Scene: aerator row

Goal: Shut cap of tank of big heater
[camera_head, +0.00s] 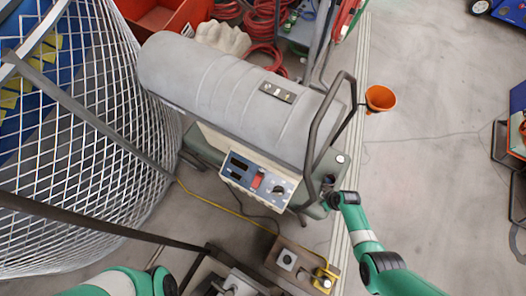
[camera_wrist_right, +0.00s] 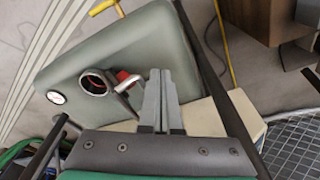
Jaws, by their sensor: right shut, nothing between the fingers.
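The big heater (camera_head: 235,90) is a long grey cylinder with a control panel (camera_head: 258,180). Its grey-green tank (camera_wrist_right: 120,45) fills the upper part of the right wrist view. A round filler neck (camera_wrist_right: 95,83) with a metal rim stands open on the tank top, dark inside. Beside it a grey and red piece (camera_wrist_right: 126,80), seemingly the raised cap, tilts away from the neck. My right gripper (camera_wrist_right: 159,73) is shut and empty, its fingertips just right of that piece; contact cannot be told. In the head view my right gripper (camera_head: 331,199) is at the tank's near end. My left gripper is out of view.
A dark tubular handle (camera_head: 345,100) rises over the tank end. A round gauge (camera_wrist_right: 56,97) sits on the tank. An orange funnel (camera_head: 380,98) is at its right. A wire mesh (camera_head: 80,120) stands left, and a brown block (camera_head: 288,260) lies in front. Floor at right is largely clear.

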